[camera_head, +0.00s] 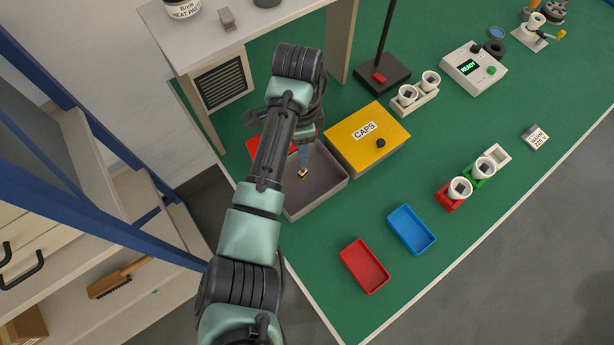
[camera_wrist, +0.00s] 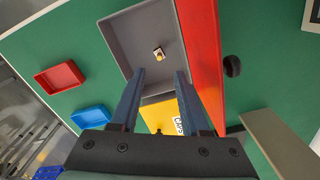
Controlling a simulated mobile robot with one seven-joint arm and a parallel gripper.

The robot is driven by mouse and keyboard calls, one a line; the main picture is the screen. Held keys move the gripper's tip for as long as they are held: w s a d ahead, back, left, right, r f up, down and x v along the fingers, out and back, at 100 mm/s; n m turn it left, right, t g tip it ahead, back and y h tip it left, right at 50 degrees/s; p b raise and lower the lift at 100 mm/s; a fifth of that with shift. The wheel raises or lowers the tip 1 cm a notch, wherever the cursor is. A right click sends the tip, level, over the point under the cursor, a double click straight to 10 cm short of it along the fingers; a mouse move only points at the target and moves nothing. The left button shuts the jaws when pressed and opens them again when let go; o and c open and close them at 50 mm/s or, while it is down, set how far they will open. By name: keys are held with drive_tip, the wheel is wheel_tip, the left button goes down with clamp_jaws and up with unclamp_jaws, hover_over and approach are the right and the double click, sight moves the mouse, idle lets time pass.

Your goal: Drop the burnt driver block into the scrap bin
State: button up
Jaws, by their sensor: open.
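My gripper (camera_head: 304,154) is open above a grey open bin (camera_head: 325,198) with a red panel (camera_head: 258,146) along its far left side. The bin's grey wall also shows in the wrist view (camera_wrist: 118,38), with the red panel (camera_wrist: 203,60) to its right. A small block, dark with a pale yellowish face (camera_head: 302,174), is within the bin's outline, just below the fingertips. In the wrist view the block (camera_wrist: 158,53) appears beyond and between the parted fingers (camera_wrist: 159,74), touching neither. I cannot tell whether it rests on the bin floor or is in the air.
A yellow-lidded CAPS box (camera_head: 358,143) stands right beside the bin. A red tray (camera_head: 364,267) and a blue tray (camera_head: 411,230) lie nearer the front. A raised shelf (camera_head: 230,40) stands behind my arm. Bulb holders (camera_head: 451,201) and a READY tester (camera_head: 465,75) stand farther right.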

wheel_tip(320, 180, up, 13)
drive_tip(key=p, duration=0.3)
idle(0.6)
drive_tip(key=w+d+r+n+t+h, duration=0.1)
drive_tip(key=w+d+r+t, duration=0.3)
drive_tip(key=r, duration=0.3)
drive_tip(key=w+d+r+n+t+h, duration=0.2)
drive_tip(key=w+d+r+t, duration=0.2)
drive_tip(key=w+r, duration=0.15)
wheel_tip(320, 180, up, 17)
drive_tip(key=d+n+t+h, duration=0.1)
drive_tip(key=n+t+h, duration=0.15)
drive_tip(key=t, duration=0.45)
drive_tip(key=s+a+r+n+t+y, duration=0.1)
drive_tip(key=s+a+r+n+t, duration=0.2)
drive_tip(key=s+r, duration=0.3)
drive_tip(key=s+a+r+n+t+y, duration=0.2)
drive_tip(key=s+a+r+n+t, duration=0.1)
drive_tip(key=r, duration=0.6)
drive_tip(key=s+a+r+n+t+y, duration=0.2)
drive_tip(key=s+a+r+n+t, duration=0.1)
drive_tip(key=s+r+t, duration=0.3)
drive_tip(key=s+r+n, duration=0.1)
drive_tip(key=s+r, duration=0.1)
drive_tip(key=s, duration=0.1)
drive_tip(key=shift+s+r, duration=0.25)
drive_tip(key=shift+s, duration=0.05)
